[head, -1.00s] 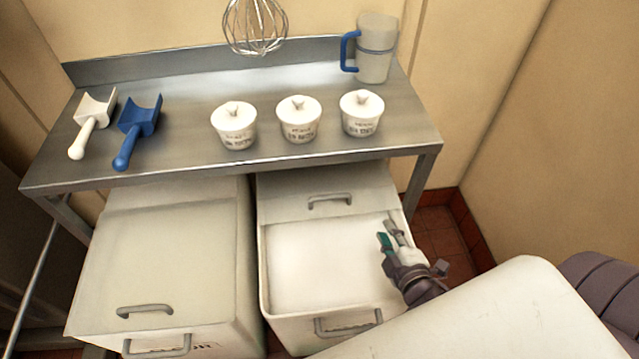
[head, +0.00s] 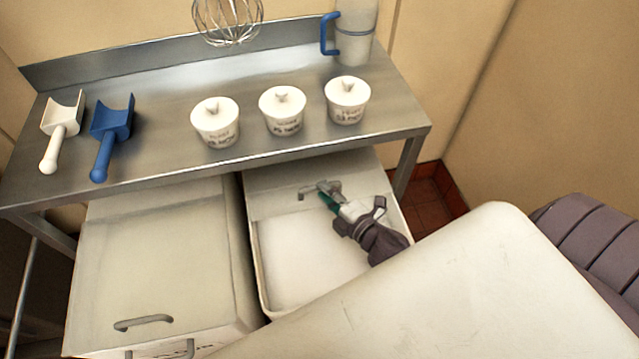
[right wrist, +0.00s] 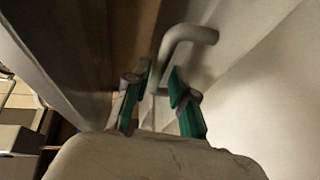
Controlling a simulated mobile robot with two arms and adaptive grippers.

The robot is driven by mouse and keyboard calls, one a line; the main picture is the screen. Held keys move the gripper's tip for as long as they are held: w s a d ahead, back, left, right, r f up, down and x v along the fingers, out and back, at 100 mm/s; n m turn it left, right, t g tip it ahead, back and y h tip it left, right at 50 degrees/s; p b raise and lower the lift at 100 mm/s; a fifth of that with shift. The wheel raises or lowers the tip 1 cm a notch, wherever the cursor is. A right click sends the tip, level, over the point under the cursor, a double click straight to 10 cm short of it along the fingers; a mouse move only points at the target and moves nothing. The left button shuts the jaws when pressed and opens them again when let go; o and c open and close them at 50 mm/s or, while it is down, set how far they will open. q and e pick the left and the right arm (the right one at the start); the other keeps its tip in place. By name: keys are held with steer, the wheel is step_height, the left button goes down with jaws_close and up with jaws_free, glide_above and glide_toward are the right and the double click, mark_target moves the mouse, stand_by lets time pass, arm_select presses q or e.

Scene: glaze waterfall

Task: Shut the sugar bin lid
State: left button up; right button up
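The right-hand bin (head: 262,290) stands open at the front, with white contents (head: 300,260) showing; I take it as the sugar bin, though no label is readable. Its pale lid (head: 262,200) is slid back under the table. The lid's grey handle (head: 304,192) is partly covered by my right gripper (head: 329,194), which reaches over the opening. In the right wrist view the green-padded fingers (right wrist: 158,88) are apart, with the handle (right wrist: 188,34) at and just beyond their tips. I cannot tell whether they touch it. My left gripper is out of view.
A closed bin (head: 150,260) stands close on the left. The steel table (head: 270,160) overhangs both bins and carries three lidded tubs (head: 282,110), a white scoop (head: 62,125), a blue scoop (head: 112,130) and a jug (head: 356,35). A whisk (head: 228,20) hangs above.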

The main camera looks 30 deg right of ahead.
steer(key=shift+x, duration=1.1)
steer(key=shift+w, duration=0.4)
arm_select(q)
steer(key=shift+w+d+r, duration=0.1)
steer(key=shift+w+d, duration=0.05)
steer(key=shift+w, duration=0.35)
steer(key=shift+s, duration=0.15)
